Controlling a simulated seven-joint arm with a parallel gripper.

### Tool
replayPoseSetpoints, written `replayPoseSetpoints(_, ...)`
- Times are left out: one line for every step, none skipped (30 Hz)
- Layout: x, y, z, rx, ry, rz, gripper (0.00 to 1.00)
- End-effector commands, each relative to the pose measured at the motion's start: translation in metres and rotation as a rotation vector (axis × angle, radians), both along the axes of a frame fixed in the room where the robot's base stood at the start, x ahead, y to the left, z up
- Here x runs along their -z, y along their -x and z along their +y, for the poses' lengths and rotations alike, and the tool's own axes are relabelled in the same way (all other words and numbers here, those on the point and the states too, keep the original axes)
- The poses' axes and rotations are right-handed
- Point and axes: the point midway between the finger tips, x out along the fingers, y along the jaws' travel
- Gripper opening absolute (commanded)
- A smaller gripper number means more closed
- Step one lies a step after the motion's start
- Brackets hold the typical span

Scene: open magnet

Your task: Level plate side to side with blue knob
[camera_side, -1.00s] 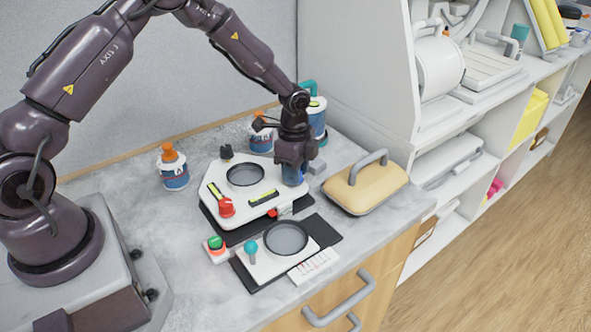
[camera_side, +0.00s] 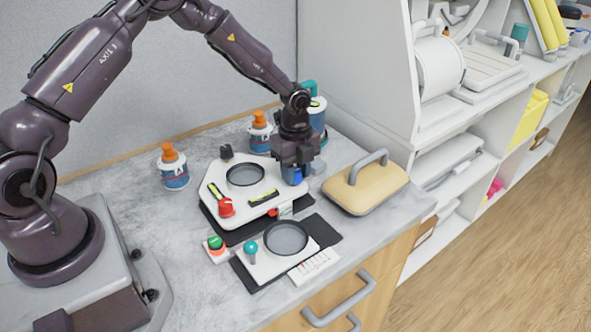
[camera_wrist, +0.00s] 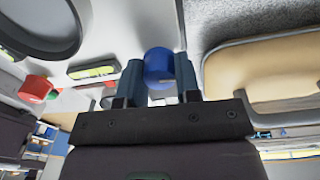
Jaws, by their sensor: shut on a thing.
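The white plate (camera_side: 245,205) lies on the worktop with a dark round dish (camera_side: 245,175) in it. A blue knob (camera_side: 293,176) stands at its right corner. My gripper (camera_side: 294,172) points down over this corner and is shut on the blue knob, which shows between the two fingers in the wrist view (camera_wrist: 158,66). A red knob (camera_side: 226,207) is at the plate's front left. Two yellow-green bubble vials, one at the left (camera_side: 217,193) and one at the front (camera_side: 263,198), sit on the plate. The bubbles are too small to read.
A lower unit with a second round dish (camera_side: 286,238), a teal-topped lever (camera_side: 251,248) and a green button (camera_side: 215,243) stands in front. A tan handled case (camera_side: 366,188) is close right. Orange-capped bottles (camera_side: 173,168) stand behind.

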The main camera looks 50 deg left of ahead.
Motion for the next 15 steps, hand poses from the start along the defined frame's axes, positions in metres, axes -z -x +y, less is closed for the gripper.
replayPoseSetpoints(-0.0004, -0.0018, -0.0002, 0.002, 0.001, -0.007, 0.07)
replayPoseSetpoints(-0.0004, -0.0018, -0.0002, 0.003, 0.002, -0.007, 0.07)
replayPoseSetpoints(-0.0004, -0.0019, -0.0002, 0.003, 0.002, -0.007, 0.07)
replayPoseSetpoints(-0.0004, -0.0019, -0.0003, 0.003, 0.002, -0.007, 0.07)
replayPoseSetpoints(-0.0004, -0.0019, -0.0003, 0.003, 0.002, -0.007, 0.07)
replayPoseSetpoints(-0.0004, -0.0020, -0.0003, 0.003, 0.002, -0.007, 0.07)
replayPoseSetpoints(-0.0004, -0.0020, -0.0003, 0.003, 0.002, -0.007, 0.07)
replayPoseSetpoints(-0.0004, -0.0020, -0.0003, 0.002, 0.002, -0.008, 0.07)
replayPoseSetpoints(-0.0004, -0.0021, -0.0003, 0.002, 0.002, -0.008, 0.07)
replayPoseSetpoints(-0.0004, -0.0021, -0.0003, 0.002, 0.002, -0.008, 0.07)
replayPoseSetpoints(-0.0004, -0.0021, -0.0003, 0.002, 0.002, -0.008, 0.07)
replayPoseSetpoints(-0.0004, -0.0021, -0.0003, 0.002, 0.002, -0.008, 0.38)
replayPoseSetpoints(-0.0004, -0.0021, -0.0003, 0.002, 0.002, -0.008, 0.45)
replayPoseSetpoints(-0.0004, -0.0020, -0.0003, 0.002, 0.001, -0.007, 0.52)
replayPoseSetpoints(-0.0003, -0.0018, -0.0003, 0.002, 0.001, -0.006, 0.57)
